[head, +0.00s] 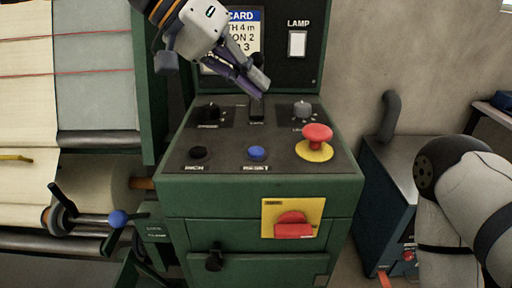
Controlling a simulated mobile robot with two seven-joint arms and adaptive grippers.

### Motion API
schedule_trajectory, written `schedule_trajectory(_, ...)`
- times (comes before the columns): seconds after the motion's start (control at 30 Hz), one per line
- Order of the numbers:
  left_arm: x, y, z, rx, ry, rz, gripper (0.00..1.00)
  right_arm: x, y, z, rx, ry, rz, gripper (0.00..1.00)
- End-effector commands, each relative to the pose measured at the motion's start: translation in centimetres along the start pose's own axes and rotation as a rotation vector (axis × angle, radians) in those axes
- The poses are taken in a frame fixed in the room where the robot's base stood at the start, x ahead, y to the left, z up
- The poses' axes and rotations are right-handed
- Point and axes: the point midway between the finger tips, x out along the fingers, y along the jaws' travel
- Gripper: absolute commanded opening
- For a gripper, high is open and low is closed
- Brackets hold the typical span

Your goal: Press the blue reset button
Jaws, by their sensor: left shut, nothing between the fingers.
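The blue reset button (257,153) sits on the sloped dark top of the green control console, above the label RESET. Nothing covers it. My left gripper (262,88) comes down from the top, its fingers shut and empty. It is above and behind the button in the picture, by a dark upright lever or switch (257,112) at the back of the panel. I cannot tell whether the fingertips touch that lever. My right arm shows at the lower right, but its gripper is not in view.
A black button (198,153) lies left of the blue one, and a red mushroom button (317,138) on a yellow base lies right. Two knobs stand behind. A red switch (293,225) is on the console front.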

Motion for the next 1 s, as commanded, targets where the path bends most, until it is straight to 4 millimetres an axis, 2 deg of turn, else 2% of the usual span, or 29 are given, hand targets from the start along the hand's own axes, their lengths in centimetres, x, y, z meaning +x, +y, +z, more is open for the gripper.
schedule_trajectory(0.3, 3.5, -2.6, 2.5, -0.006, -0.007, 0.003, 0.0, 1.2, 0.0, 0.9, 0.0, -0.042, 0.002, 0.47)
schedule_trajectory(0.5, 5.0, -3.7, 3.7, -0.004, -0.004, 0.001, 0.0, 1.4, 0.1, 1.1, 0.0, -0.048, 0.002, 0.47)
schedule_trajectory(0.7, 5.8, -4.2, 4.2, -0.001, -0.002, 0.001, 0.0, 1.4, 0.1, 1.1, 0.0, -0.048, 0.002, 0.47)
schedule_trajectory(1.0, 5.9, -4.3, 4.3, -0.001, -0.002, 0.001, 0.0, 1.4, 0.1, 1.1, 0.0, -0.048, 0.002, 0.47)
